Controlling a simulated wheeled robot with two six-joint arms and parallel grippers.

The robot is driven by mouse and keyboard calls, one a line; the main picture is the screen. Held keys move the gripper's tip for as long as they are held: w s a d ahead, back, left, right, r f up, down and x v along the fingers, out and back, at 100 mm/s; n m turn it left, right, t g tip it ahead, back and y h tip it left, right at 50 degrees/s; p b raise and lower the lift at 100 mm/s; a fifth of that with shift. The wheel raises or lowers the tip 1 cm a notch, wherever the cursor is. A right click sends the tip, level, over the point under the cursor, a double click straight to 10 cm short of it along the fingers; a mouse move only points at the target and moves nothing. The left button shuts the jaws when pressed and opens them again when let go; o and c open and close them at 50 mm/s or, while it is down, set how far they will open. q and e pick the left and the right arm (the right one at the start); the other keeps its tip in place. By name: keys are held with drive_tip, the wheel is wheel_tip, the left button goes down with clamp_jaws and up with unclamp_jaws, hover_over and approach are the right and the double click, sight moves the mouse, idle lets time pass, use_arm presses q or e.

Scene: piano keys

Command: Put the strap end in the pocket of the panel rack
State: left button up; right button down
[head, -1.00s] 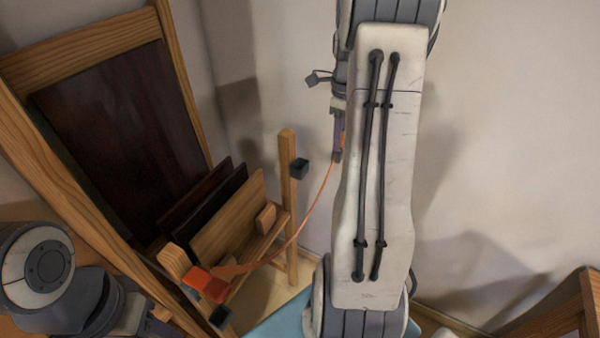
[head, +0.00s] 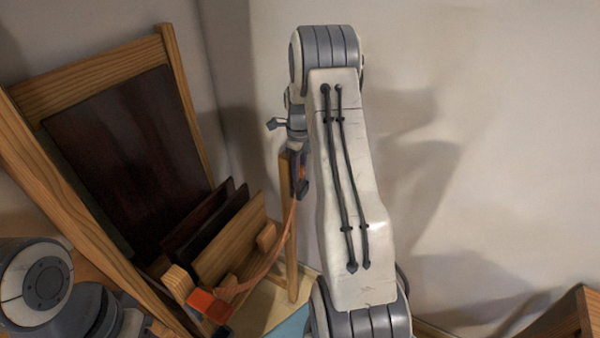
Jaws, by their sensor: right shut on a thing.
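The panel rack is wooden, with dark panels and an upright wooden post (head: 291,260) on its right side. A small dark box-like pocket (head: 303,189) sits high on this post. The orange strap (head: 276,256) runs from an orange block (head: 210,305) at the rack's lower front up to my right gripper (head: 297,174). My right gripper is shut on the strap's upper end, beside the top of the post and close to the pocket. The fingertips overlap the pocket in view, so I cannot tell whether the strap end is inside it. My left gripper's fingers are out of view.
A large dark panel (head: 125,160) in a wooden frame leans at the left. Smaller panels, including a light wooden one (head: 228,240), stand in the rack. Another wooden piece (head: 555,325) is at the lower right. The wall behind is bare.

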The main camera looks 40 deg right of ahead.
drive_tip(key=shift+s+f+p, duration=0.1)
drive_tip(key=shift+f+p, duration=0.45)
drive_tip(key=shift+f, duration=0.55)
drive_tip(key=shift+f, duration=0.25)
drive_tip(key=c, duration=0.5)
unclamp_jaws()
drive_tip(key=shift+r, duration=0.1)
